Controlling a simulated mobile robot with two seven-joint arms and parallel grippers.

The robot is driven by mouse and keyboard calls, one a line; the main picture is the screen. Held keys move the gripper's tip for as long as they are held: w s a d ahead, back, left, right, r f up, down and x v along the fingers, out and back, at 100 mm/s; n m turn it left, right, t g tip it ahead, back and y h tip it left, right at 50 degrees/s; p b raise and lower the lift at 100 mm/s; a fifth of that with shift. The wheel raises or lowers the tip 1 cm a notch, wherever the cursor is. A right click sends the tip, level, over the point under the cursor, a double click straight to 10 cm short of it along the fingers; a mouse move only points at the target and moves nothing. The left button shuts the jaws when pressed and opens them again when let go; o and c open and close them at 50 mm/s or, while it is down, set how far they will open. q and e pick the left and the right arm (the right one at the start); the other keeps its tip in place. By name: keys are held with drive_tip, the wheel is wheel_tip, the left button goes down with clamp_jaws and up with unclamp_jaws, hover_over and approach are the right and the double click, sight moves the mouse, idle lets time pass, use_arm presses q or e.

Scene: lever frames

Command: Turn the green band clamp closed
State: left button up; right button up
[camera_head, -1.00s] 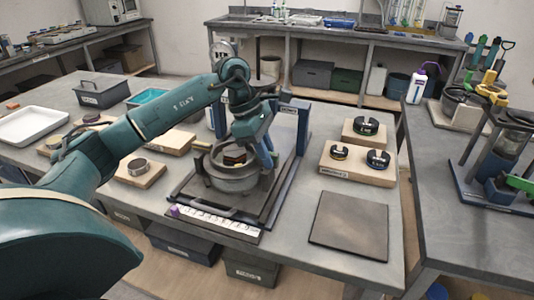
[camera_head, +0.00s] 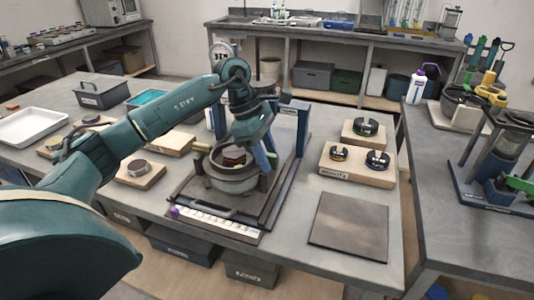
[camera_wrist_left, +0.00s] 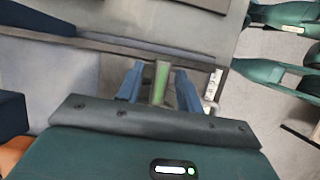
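A round grey pot (camera_head: 224,183) stands on a dark tray in the head view, with a small dark, banded block (camera_head: 234,159) inside it. My left gripper (camera_head: 268,160) reaches down at the pot's right side. In the left wrist view a narrow green bar (camera_wrist_left: 160,82), seemingly part of the green band clamp, stands between the two blue fingers of my left gripper (camera_wrist_left: 160,95). A gap shows on each side of the bar, so the fingers are open around it. The rest of the clamp is hidden or cannot be made out. My right gripper is not in view.
A blue-grey upright frame (camera_head: 303,128) rises beside the pot. A labelled strip (camera_head: 215,222) lies along the tray's front. Wooden blocks with dark rings (camera_head: 357,172) and a dark flat plate (camera_head: 349,225) are to the right. A wooden block with a ring (camera_head: 138,172) is left.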

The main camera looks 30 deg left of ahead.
use_arm(q)
drive_tip(key=v, duration=1.3)
